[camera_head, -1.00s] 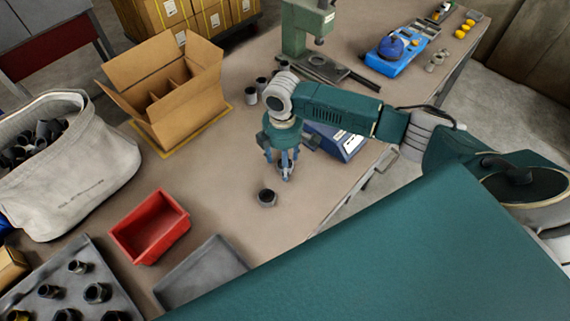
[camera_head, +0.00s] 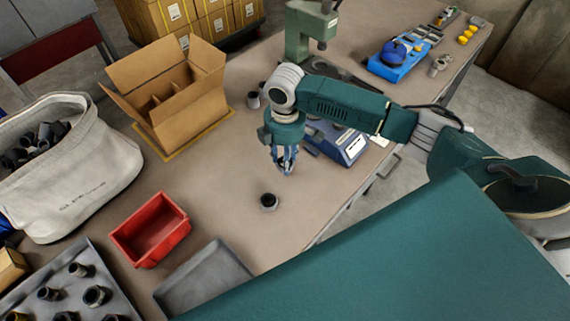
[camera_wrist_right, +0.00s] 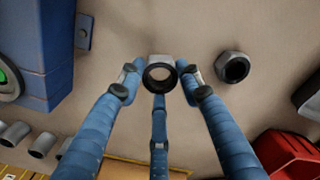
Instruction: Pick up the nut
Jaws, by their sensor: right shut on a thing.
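My right gripper (camera_head: 285,164) hangs over the table, its blue fingers drawn together. In the right wrist view the gripper (camera_wrist_right: 160,82) is shut on a grey nut (camera_wrist_right: 160,62) with a dark round bore, held between the fingertips. In the head view the fingers mostly hide this nut. A second nut (camera_head: 269,203), grey with a dark hole, sits on the table just below the gripper and apart from it. It also shows in the right wrist view (camera_wrist_right: 233,68), to the right of the fingers. My left gripper is not in view.
A red bin (camera_head: 150,253) and an empty grey tray (camera_head: 205,282) stand at lower left, near a tray of several fittings (camera_head: 18,278). A white bag (camera_head: 85,193) and open cardboard box (camera_head: 178,110) lie left. A blue scale (camera_head: 346,148) is behind the gripper.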

